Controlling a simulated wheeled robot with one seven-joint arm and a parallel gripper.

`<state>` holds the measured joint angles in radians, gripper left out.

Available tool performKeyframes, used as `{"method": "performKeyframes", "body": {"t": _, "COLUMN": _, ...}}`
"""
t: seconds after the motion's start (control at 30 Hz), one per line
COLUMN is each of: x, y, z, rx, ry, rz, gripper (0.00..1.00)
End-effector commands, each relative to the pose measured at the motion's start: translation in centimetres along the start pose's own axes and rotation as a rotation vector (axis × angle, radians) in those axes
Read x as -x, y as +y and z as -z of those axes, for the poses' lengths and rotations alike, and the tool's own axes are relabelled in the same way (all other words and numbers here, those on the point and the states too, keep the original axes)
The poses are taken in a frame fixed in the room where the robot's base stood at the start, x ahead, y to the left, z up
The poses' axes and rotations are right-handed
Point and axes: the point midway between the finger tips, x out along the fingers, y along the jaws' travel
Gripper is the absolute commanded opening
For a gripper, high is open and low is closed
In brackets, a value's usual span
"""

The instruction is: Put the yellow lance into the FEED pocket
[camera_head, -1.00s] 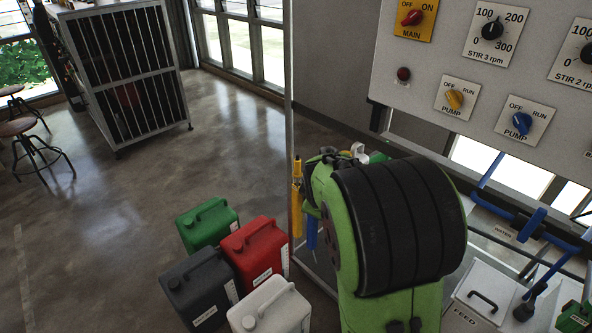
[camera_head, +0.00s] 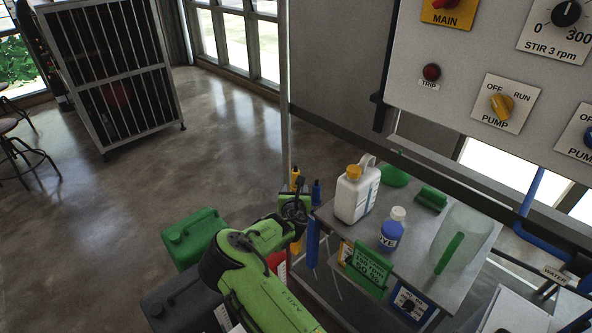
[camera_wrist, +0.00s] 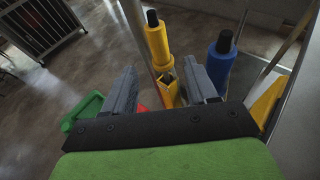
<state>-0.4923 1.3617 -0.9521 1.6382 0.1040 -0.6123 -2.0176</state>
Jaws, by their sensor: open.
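The yellow lance (camera_wrist: 157,42) has a thick yellow handle with a dark tip and stands upright in a yellow holder in the wrist view. In the head view, its top (camera_head: 295,177) shows just beyond my gripper. My gripper (camera_wrist: 162,72) is open and empty. Its two grey fingers point toward the lance, one on each side of its line in the wrist view; I cannot tell whether they touch it. A blue lance (camera_wrist: 221,62) stands just right of the right finger. The FEED label and pocket cannot be made out now.
A bench (camera_head: 425,262) holds a white jug (camera_head: 355,195), a blue bottle (camera_head: 391,232) and a clear container. A pump panel (camera_head: 455,62) hangs above. A green canister (camera_head: 193,238) and other canisters stand on the floor. A pale box (camera_head: 513,312) is at lower right.

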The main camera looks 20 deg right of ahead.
Motion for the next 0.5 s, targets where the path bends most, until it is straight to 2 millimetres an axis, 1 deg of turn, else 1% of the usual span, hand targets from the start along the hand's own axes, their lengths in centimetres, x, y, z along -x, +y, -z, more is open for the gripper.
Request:
{"method": "performKeyframes", "body": {"t": 0.17, "x": -0.7, "y": 0.2, "z": 0.2, "rx": 0.018, "ry": -0.004, "rz": -0.008, "gripper": 0.57}}
{"method": "performKeyframes", "body": {"t": 0.27, "x": -1.9, "y": 0.1, "z": 0.4, "rx": 0.016, "ry": -0.006, "rz": -0.006, "gripper": 0.57}}
{"method": "performKeyframes", "body": {"t": 0.5, "x": -5.9, "y": 0.1, "z": 0.6, "rx": 0.015, "ry": -0.004, "rz": -0.006, "gripper": 0.57}}
